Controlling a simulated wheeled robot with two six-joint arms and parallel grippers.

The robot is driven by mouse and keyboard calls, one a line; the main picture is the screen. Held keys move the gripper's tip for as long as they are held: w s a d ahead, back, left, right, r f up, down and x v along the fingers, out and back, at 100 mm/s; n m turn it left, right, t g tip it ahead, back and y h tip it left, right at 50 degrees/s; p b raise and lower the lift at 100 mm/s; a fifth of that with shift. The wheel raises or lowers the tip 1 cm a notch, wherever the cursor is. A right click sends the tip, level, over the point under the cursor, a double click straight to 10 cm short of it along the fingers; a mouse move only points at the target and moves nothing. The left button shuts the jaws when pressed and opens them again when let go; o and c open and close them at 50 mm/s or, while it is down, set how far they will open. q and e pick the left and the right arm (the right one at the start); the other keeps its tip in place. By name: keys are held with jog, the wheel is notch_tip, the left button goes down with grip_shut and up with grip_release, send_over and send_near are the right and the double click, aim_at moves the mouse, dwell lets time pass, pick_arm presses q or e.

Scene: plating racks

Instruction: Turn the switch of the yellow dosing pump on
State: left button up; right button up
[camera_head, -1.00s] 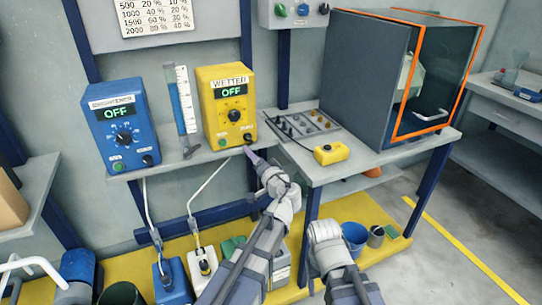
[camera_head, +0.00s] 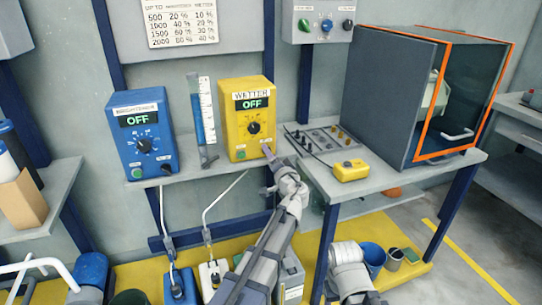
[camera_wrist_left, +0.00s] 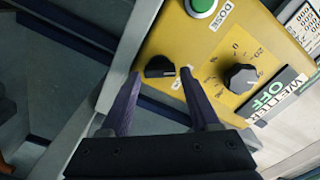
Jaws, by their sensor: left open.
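The yellow dosing pump (camera_head: 247,104), labelled WETTER, stands on the wall shelf, and its display reads OFF. It fills much of the left wrist view (camera_wrist_left: 190,45), with a large dial (camera_wrist_left: 241,78), a green DOSE button (camera_wrist_left: 200,6) and a small black switch knob (camera_wrist_left: 160,66). My left gripper (camera_head: 268,154) is at the pump's lower right corner. In the left wrist view, its open purple fingers (camera_wrist_left: 160,76) lie on either side of the switch knob, apart from it. In the head view the gripper mostly hides the switch. My right gripper is not in view.
A blue pump (camera_head: 143,115), also reading OFF, and a measuring cylinder (camera_head: 202,110) stand left on the shelf (camera_head: 195,168). On the right bench are a yellow box (camera_head: 351,170) with a cable and a dark cabinet (camera_head: 385,90). Buckets stand below.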

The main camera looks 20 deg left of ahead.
pick_arm(q)
jog(key=shift+a, duration=0.1)
jog(key=shift+c, duration=0.3)
grip_shut()
